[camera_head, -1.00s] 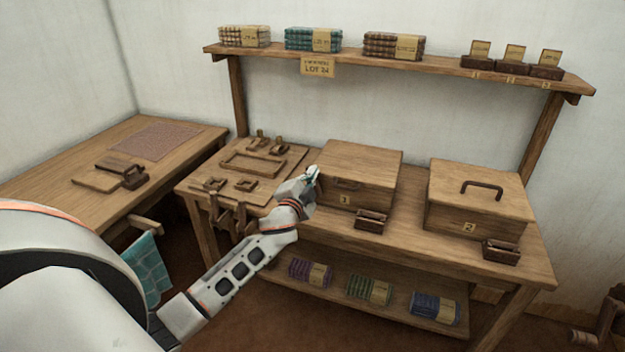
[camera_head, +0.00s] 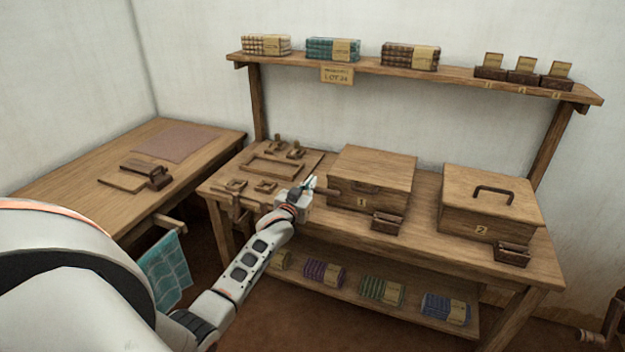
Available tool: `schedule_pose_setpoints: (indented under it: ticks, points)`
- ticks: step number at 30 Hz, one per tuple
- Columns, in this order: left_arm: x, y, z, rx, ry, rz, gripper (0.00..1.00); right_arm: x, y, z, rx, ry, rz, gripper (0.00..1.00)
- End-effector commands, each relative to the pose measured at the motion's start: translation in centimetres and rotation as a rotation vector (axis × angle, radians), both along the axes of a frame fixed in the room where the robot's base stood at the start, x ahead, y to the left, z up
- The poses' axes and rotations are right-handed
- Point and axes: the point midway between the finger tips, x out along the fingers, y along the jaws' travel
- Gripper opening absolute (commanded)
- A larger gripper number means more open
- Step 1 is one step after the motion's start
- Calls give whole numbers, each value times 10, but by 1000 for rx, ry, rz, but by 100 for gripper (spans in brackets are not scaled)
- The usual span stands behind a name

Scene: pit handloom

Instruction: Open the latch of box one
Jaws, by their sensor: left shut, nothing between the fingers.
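Box one (camera_head: 385,162) is a wooden box with a closed lid and a "1" tag on its front, standing mid-bench. A dark handle-like piece (camera_head: 367,188) shows on its front. A short brown bar (camera_head: 328,191) sticks out at the left end of the front; I cannot tell for sure whether it is the latch. My left gripper (camera_head: 310,184) is shut and empty, just left of the box's front left corner, close to the bar. Whether it touches the bar is unclear. My right gripper is out of view.
Box two (camera_head: 515,197), with a dark top handle, stands to the right. Small dark card holders (camera_head: 388,222) (camera_head: 512,254) sit before the boxes. A tool board (camera_head: 285,182) lies left of box one. A shelf (camera_head: 450,72) runs above; cloth bundles lie below.

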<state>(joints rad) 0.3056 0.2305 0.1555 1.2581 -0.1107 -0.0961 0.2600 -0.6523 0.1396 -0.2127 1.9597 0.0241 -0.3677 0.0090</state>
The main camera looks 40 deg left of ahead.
Motion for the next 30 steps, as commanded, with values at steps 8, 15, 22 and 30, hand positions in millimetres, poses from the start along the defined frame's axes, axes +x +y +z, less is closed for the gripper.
schedule_pose_setpoints:
  ticks: [8, 15, 22, 30]
  points:
    - [-2, 8, -15, -185, -45, 0, 0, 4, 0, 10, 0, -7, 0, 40]
    - [-2, 11, -23, -275, -65, 0, 0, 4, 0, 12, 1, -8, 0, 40]
    - [-2, 11, -26, -306, -75, -1, 0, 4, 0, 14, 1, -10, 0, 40]
    - [-3, 11, -27, -308, -73, 0, 0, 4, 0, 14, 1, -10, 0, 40]
